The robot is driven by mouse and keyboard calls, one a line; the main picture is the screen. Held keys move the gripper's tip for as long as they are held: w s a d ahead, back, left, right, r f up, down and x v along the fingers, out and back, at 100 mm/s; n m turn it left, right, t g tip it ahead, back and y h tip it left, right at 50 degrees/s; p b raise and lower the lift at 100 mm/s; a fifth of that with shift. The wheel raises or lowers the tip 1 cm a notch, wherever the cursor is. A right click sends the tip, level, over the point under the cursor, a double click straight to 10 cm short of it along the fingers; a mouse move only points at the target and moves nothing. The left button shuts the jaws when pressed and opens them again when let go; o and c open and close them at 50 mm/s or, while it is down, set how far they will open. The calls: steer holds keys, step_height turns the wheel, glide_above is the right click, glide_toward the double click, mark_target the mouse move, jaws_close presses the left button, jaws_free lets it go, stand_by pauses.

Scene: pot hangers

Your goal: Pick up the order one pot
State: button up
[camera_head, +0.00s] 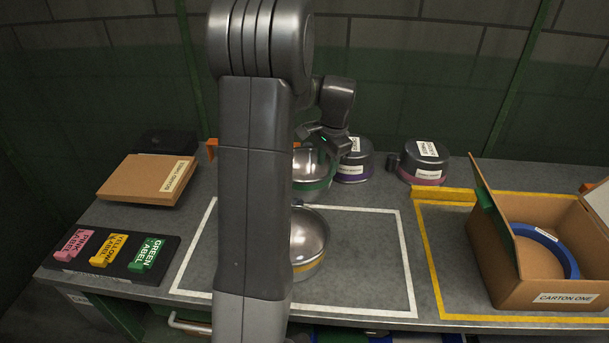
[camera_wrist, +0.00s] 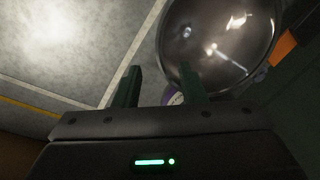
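The green-banded pot (camera_head: 313,186) stands behind the white-outlined area's middle, partly hidden by my arm. A yellow-banded pot (camera_head: 311,240) stands nearer, also partly hidden. A purple-banded pot (camera_head: 353,172) and a pink-banded pot (camera_head: 424,172) stand at the back with white labels; I cannot read clearly which is order one. My gripper (camera_head: 328,138) is over the green-banded pot's rim in the head view. In the wrist view my gripper (camera_wrist: 160,86) has its fingers apart, beside a shiny bowl (camera_wrist: 222,35). One finger overlaps the bowl's edge; contact cannot be told.
An open carton (camera_head: 545,285) marked carton one stands at right, holding a blue ring (camera_head: 545,240). At left are pink, yellow and green label blocks on a black tray (camera_head: 70,262) and a flat cardboard piece (camera_head: 140,178). The white-outlined area's front right is clear.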

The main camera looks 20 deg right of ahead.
mark_target(324, 177)
step_height(324, 177, down, 4)
steer(key=shift+w+a, duration=0.15)
steer(key=shift+w+a+f+p, duration=0.1)
steer(key=shift+w+f+p, duration=0.1)
steer(key=shift+f, duration=0.7)
steer(key=shift+w+a+f+p, duration=0.1)
steer(key=shift+w+f, duration=0.1)
steer(key=shift+f, duration=0.75)
steer(key=shift+w+a+f+p, duration=0.1)
steer(key=shift+w+f, duration=0.1)
steer(key=shift+f, duration=0.7)
steer(key=shift+d, duration=0.1)
jaws_close()
